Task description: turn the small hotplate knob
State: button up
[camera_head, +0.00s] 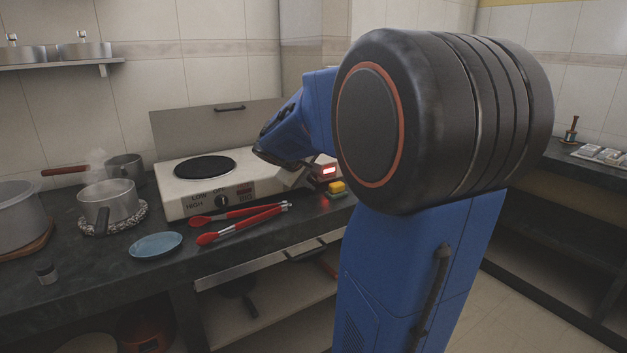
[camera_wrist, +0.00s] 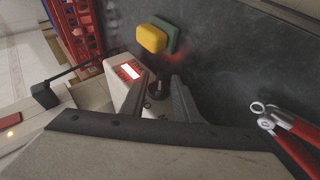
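The white hotplate (camera_head: 182,205) stands on the dark counter, with its big round burner (camera_head: 205,166) at the left. The big-burner knob (camera_head: 222,201) shows on its front face, with LOW, OFF and HIGH printed around it. The small knob (camera_wrist: 156,94) looks like a dark round shape in the wrist view; in the head view my arm hides it. My gripper (camera_wrist: 158,84) is open, with one dark finger on each side of that knob. I cannot tell whether the fingers touch it. A bright white panel with a red border (camera_wrist: 130,71) shows beside the left finger.
A yellow and green sponge (camera_head: 337,187) lies on the counter by the hotplate's right end. Red-handled tongs (camera_head: 243,224) lie in front of the hotplate, near a blue plate (camera_head: 156,246). A steaming pot (camera_head: 108,201) stands to the left.

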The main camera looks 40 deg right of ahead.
grip_shut()
jog(key=shift+r, duration=0.1)
jog(key=y, duration=0.2)
jog(key=d+m+y, duration=0.1)
jog(key=y, duration=0.1)
jog(key=shift+s+r+t+y, duration=0.1)
jog(key=shift+r+t+y, duration=0.1)
jog(key=shift+t+y, duration=0.2)
jog(key=shift+d+m+t+y, duration=0.1)
jog(key=shift+m+t+y, duration=0.3)
jog(key=shift+y, duration=1.5)
grip_release()
